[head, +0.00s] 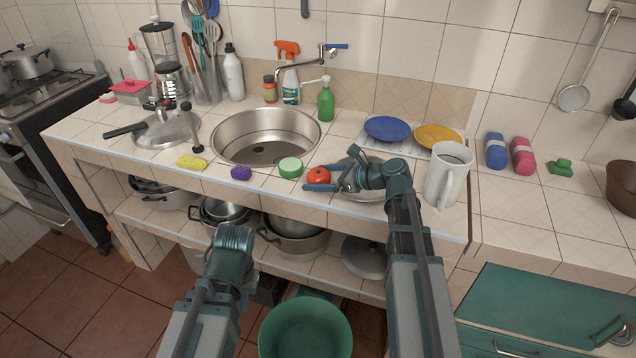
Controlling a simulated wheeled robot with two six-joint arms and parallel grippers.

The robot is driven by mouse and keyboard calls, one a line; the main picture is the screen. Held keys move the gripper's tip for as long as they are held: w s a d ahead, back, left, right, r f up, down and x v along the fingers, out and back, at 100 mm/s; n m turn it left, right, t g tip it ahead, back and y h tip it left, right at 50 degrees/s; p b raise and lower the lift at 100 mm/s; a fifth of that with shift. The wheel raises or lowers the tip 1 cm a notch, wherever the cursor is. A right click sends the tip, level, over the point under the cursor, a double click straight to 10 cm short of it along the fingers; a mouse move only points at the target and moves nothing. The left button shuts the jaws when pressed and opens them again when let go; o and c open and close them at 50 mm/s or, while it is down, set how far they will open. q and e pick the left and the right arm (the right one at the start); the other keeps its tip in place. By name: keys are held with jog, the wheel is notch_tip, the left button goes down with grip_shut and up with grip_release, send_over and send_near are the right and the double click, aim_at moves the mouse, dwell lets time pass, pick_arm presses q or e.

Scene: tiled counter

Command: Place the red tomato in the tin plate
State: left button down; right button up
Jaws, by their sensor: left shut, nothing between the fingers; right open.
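The tin plate (374,195) lies on the counter to the right of the tomato, mostly hidden under my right gripper and wrist. My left gripper (236,236) is shut and empty, low in front of the counter, away from the tomato; its fingertips are hard to see.
A white mug (446,176) stands close right of my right wrist. Blue (388,127) and yellow (438,136) plates are behind.

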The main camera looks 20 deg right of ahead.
aim_at(318, 171)
jog(key=shift+w+a+f, duration=0.2)
jog(key=shift+a, duration=0.05)
jog(key=shift+r, duration=0.1)
jog(key=c, duration=1.4)
jog(key=shift+c, duration=0.2)
jog(key=shift+r, duration=0.1)
jog(key=shift+r+p, duration=0.5)
jog(key=shift+p, duration=0.2)
notch_tip(318, 171, up, 3)
jog(key=p, duration=0.3)
jog(key=s+d, duration=0.2)
jog(key=s, duration=0.3)
jog(key=s+d, duration=0.2)
jog(key=s, duration=0.3)
jog(key=s+d, duration=0.2)
jog(key=s, duration=0.3)
jog(key=shift+r+p, duration=0.35)
jog(key=shift+r, duration=0.05)
